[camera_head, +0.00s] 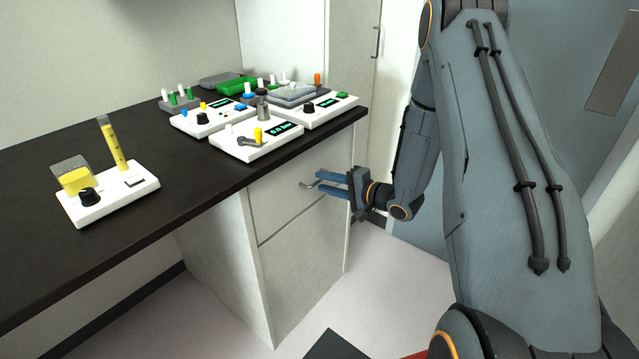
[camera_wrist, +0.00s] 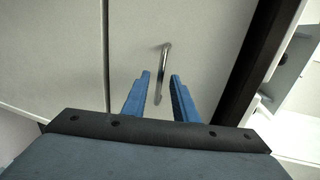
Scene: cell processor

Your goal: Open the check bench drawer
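The check bench drawer (camera_head: 275,205) is the upper light-grey front of the cabinet under the dark bench top; it looks shut, flush with the front below. Its metal bar handle (camera_head: 308,184) also shows in the wrist view (camera_wrist: 163,72). My gripper (camera_head: 326,182) is at the drawer front, with its blue fingers pointing at the handle. In the wrist view my gripper (camera_wrist: 160,84) is open, with a finger on each side of the handle's lower end. A gap shows between the fingers and the handle. Whether the fingertips reach past the bar is hard to tell.
The dark bench top (camera_head: 60,160) overhangs the drawer closely above my gripper. Several white devices stand on it, one with a yellow tube (camera_head: 112,145). A lower cabinet front (camera_head: 305,265) lies below the drawer. The floor (camera_head: 390,290) before the cabinet looks mostly clear.

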